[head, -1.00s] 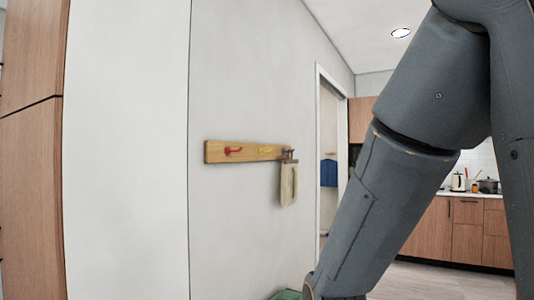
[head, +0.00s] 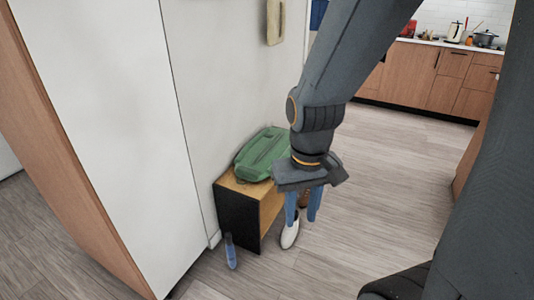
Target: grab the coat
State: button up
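No clear coat shows in the head view. A beige item (head: 275,22) hangs on the wall at the top, its upper part cut off by the frame; I cannot tell what it is. A blue item (head: 318,14) shows in part at the top edge, right of it. A green bag-like item (head: 262,154) lies on the low bench. My gripper (head: 303,206) points down just right of the bench, with its two blue fingers apart. It appears empty, below and right of the beige item.
The wooden bench (head: 240,215) with a black side stands against the white wall. A white shoe (head: 290,236) and a blue object (head: 230,252) are on the floor near it. A tall white cabinet (head: 105,110) is at left. Open floor lies right, before the kitchen cabinets (head: 430,75).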

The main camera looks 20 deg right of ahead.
aim_at(253, 165)
jog(key=z, duration=0.3)
jog(key=k, duration=0.4)
jog(key=z, duration=1)
jog(key=k, duration=0.95)
jog(key=z, duration=0.65)
jog(key=i, duration=1.35)
jog(key=u, duration=0.35)
jog(key=i, duration=1.75)
jog(key=u, duration=1.1)
jog(key=i, duration=1.1)
jog(key=u, duration=1.6)
jog(key=i, duration=0.65)
jog(key=u, duration=0.5)
